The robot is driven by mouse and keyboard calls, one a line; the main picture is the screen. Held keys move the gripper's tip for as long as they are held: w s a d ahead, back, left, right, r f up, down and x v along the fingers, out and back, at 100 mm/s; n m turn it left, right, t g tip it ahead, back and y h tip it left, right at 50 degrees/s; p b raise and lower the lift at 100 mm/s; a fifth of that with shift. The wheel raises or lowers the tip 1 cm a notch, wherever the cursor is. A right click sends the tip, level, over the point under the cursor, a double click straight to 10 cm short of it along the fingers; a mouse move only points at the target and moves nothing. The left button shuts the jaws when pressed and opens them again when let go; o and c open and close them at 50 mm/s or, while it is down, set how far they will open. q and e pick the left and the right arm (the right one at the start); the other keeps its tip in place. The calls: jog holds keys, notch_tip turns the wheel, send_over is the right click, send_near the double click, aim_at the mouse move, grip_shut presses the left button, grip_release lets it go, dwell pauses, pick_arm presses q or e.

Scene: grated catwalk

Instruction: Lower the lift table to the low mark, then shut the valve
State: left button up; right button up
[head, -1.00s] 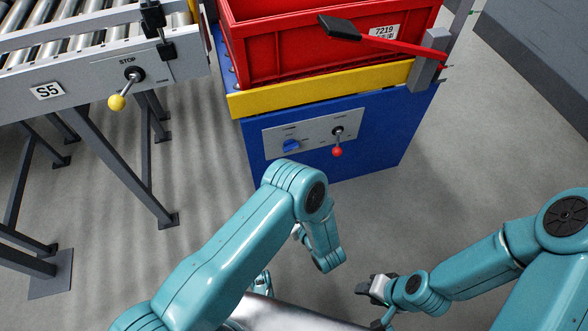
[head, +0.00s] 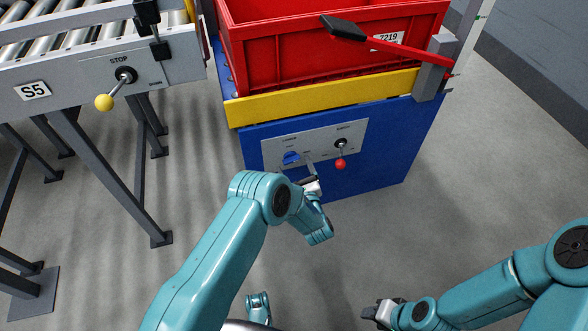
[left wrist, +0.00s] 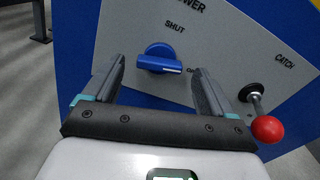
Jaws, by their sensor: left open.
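The lift table (head: 385,160) has a blue body and a yellow edge band. Its grey front panel (head: 352,130) carries the valve, a blue knob (head: 290,157), partly hidden by my left gripper in the head view. In the left wrist view the knob (left wrist: 160,60) sits beside the word SHUT, its pointer end turned right. My left gripper (head: 311,183) is open before the panel. Its two fingers (left wrist: 160,70) appear on either side of the knob, with no visible grip on it. My right gripper (head: 372,313) is low at the right; its jaws are unclear.
A red crate (head: 300,55) stands on the table. A catch lever with a red ball (head: 341,164) is right of the knob. A red bar with a black end (head: 343,27) crosses the crate. A roller conveyor (head: 75,78) with a yellow-ball lever (head: 104,102) stands left.

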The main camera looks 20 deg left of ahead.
pick_arm(q)
jog(key=shift+w+a, duration=0.4)
jog(key=shift+w, duration=0.2)
pick_arm(e)
jog(key=shift+w+f, duration=0.2)
